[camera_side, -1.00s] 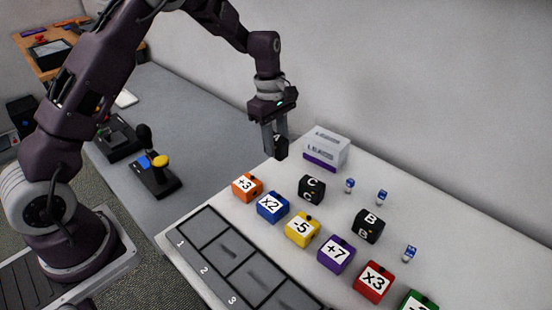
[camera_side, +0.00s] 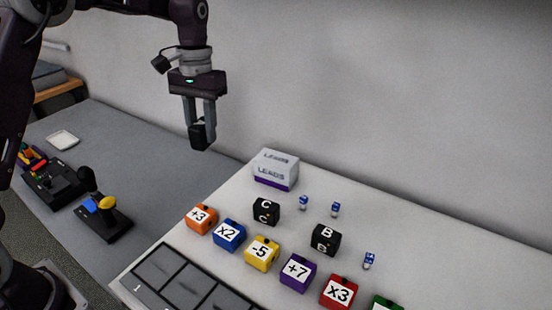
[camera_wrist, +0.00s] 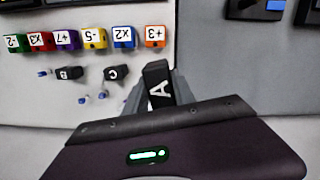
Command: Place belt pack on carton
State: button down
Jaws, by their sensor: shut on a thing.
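My gripper (camera_side: 200,118) points down and is shut on a black belt pack (camera_side: 202,138), held in the air left of the carton and higher than its top. The pack's white letter A faces the wrist camera, where the pack (camera_wrist: 158,82) shows between the fingers. The carton (camera_side: 276,170) is a white box marked LEADS with a purple lower band, standing at the back of the pale table. It cannot be made out in the wrist view. Two more black packs stand on the table, marked C (camera_side: 266,211) and B (camera_side: 325,240).
A row of coloured cubes, from the orange +3 (camera_side: 201,219) to the red x3 (camera_side: 339,292), runs along the table. Small blue-and-white pieces (camera_side: 335,209) stand behind. A numbered dark tray (camera_side: 185,287) lies in front. A joystick (camera_side: 100,212) stands on the grey surface at left.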

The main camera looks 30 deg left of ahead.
jog(key=w+a+n, duration=0.3)
jog(key=w+n, duration=0.4)
jog(key=n, duration=0.3)
jog(key=n+t, duration=0.2)
jog(key=n, duration=1.7)
send_near(269, 154)
jog(key=shift+f, duration=0.25)
jog(key=shift+d+f, duration=0.15)
jog(key=shift+f, duration=2.35)
jog(key=shift+f, duration=0.15)
jog(key=c, duration=1.1)
grip_release()
jog(key=shift+o, duration=0.2)
